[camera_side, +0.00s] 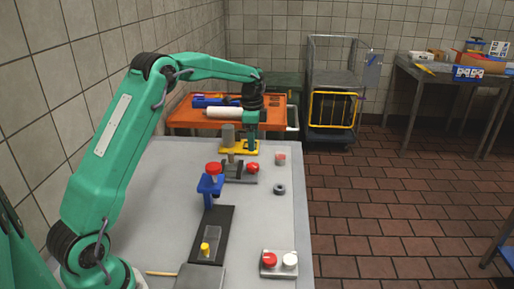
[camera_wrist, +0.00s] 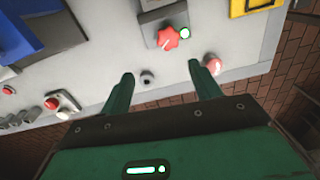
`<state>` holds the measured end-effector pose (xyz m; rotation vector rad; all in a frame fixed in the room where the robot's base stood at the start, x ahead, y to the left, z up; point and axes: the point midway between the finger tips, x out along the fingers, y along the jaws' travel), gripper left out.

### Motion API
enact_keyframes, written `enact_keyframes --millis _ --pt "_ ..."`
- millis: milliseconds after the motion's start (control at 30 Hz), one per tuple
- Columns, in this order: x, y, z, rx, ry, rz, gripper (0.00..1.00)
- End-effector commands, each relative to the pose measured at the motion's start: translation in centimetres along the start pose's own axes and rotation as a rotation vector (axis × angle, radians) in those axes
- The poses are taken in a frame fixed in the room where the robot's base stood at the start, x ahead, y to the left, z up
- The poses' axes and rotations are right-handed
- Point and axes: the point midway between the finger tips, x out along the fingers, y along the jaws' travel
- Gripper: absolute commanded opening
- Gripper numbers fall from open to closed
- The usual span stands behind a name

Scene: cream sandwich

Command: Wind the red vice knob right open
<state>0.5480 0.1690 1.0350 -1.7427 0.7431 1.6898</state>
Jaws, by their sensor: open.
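The red knob (camera_side: 252,168) is on the right end of a grey block (camera_side: 233,172), which I take to be the vice. In the wrist view the red lobed knob (camera_wrist: 169,38) has a pale line on it and a green ringed spot beside it. My gripper (camera_side: 251,148) hangs downward above the far part of the table, over or near the yellow fixture. In the wrist view its two green fingers are apart and empty (camera_wrist: 160,71), with the knob beyond them and not between them. I cannot tell how far open the vice is.
A blue stand with a red top (camera_side: 211,186) is left of the vice. A dark ring (camera_side: 279,189) and a small red-topped piece (camera_side: 280,158) lie to the right. A yellow fixture (camera_side: 238,147) is behind. A red-and-white button box (camera_side: 278,270) sits in front.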

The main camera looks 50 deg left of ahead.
Motion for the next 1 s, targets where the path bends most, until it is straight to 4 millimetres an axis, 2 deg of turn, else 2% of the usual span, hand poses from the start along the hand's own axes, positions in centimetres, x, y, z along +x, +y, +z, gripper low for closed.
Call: enact_keyframes --millis 100,300,667,1000 --pt "2.0 -1.3 0.3 0.036 -0.009 0.02 0.63" --pt "3.4 -2.1 0.6 0.068 -0.014 0.034 0.63" --pt "4.0 -2.1 0.6 0.071 -0.015 0.036 0.63" --pt "7.5 -2.0 0.7 0.07 -0.015 0.037 0.63"
